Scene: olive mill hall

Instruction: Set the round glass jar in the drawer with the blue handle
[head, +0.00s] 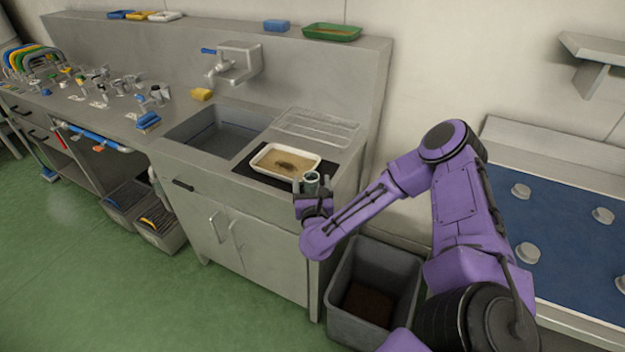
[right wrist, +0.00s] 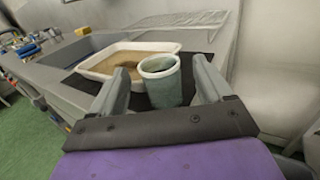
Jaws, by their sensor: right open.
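A round, grey-green glass jar (head: 311,180) stands on the dark mat at the right end of the sink counter, just in front of a white tray. In the right wrist view the jar (right wrist: 161,82) is upright, its open rim facing up. My right gripper (head: 313,192) is open, with one finger on each side of the jar; in the right wrist view a gap shows beside it between the fingers (right wrist: 160,84). A blue bar (head: 95,137), apparently a drawer handle, runs along the front of the left counter; whether that drawer is open is unclear. My left gripper is out of view.
The white tray (head: 261,164) with brown contents sits close behind the jar. A wire rack (head: 316,130) and a sink basin (head: 215,132) are on the counter. Taps and fittings (head: 120,85) crowd the left counter. A grey bin (head: 374,290) stands below my right arm.

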